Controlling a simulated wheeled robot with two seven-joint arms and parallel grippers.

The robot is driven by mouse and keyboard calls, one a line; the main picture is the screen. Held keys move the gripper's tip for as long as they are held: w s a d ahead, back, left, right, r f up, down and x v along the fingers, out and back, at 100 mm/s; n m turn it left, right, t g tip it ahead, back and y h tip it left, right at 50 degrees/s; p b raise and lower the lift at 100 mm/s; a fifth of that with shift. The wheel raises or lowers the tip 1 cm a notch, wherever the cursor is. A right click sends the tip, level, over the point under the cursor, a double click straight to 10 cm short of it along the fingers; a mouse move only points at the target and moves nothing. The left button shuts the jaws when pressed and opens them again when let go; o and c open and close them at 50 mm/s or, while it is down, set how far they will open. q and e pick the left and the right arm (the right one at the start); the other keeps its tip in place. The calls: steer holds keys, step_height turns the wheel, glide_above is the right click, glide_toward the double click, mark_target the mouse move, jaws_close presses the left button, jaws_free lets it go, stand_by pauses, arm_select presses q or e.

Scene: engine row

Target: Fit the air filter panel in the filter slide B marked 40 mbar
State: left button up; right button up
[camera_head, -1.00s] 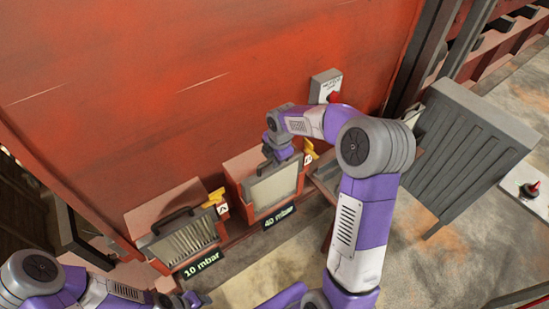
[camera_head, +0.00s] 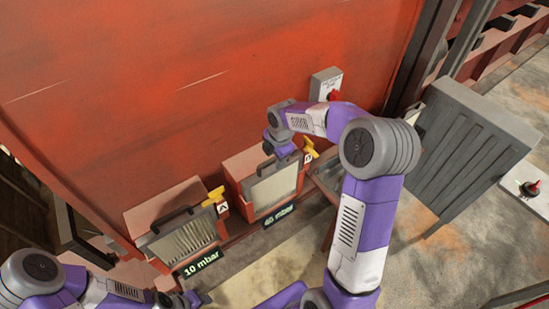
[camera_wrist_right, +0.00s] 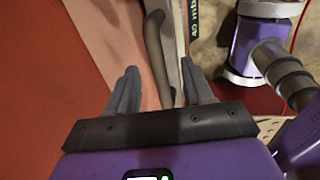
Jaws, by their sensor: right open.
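The air filter panel (camera_head: 274,190), with a pale face, sits upright in filter slide B (camera_head: 232,172), at the 40 mbar plate (camera_head: 279,214). A dark handle is on the panel's top edge; it also shows in the right wrist view (camera_wrist_right: 157,55). My right gripper (camera_head: 279,150) is at the panel's top edge. In the right wrist view its two fingers (camera_wrist_right: 160,92) are apart, one on each side of the handle. I cannot tell whether they touch it. My left gripper (camera_head: 195,299) is low at the left, its fingers too small to read.
The 10 mbar slide (camera_head: 160,203) stands to the left, with a pleated panel (camera_head: 184,243) in it. Yellow latches (camera_head: 309,150) sit beside both slides. A red-knobbed switch box (camera_head: 326,82) is on the red wall. A grey ribbed panel (camera_head: 470,150) stands at the right.

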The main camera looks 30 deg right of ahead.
step_height(320, 180, up, 6)
steer(key=s, duration=0.1)
steer(key=shift+f, duration=0.1)
stand_by(0.5)
